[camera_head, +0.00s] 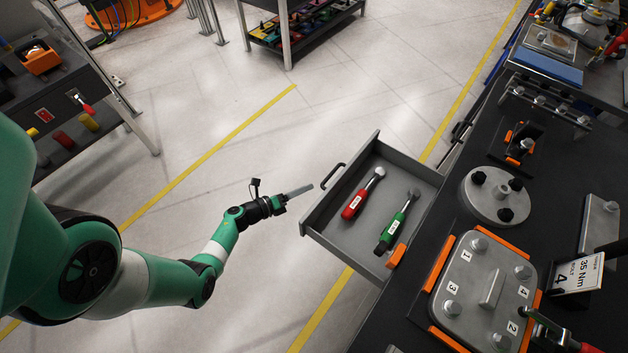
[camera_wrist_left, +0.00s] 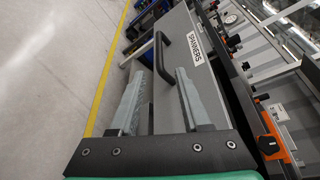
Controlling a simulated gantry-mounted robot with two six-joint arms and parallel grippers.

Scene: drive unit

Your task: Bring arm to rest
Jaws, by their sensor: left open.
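My left arm comes in from the left in the head view. Its left gripper (camera_head: 300,190) is over the floor just left of the drawer front, apart from the handle as far as I can tell. In the left wrist view the left gripper (camera_wrist_left: 160,74) has its two grey fingers apart with nothing held. The drawer front there carries a dark handle (camera_wrist_left: 166,58) and a label reading SPANNERS (camera_wrist_left: 200,50). My right gripper is not in view.
The grey drawer (camera_head: 322,215) stands open, holding a red-handled tool (camera_head: 362,194) and a green-handled tool (camera_head: 398,222). The dark workbench (camera_head: 440,255) carries a bolted cover plate (camera_head: 470,290) and a round flange (camera_head: 495,195). Open floor lies left of the drawer.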

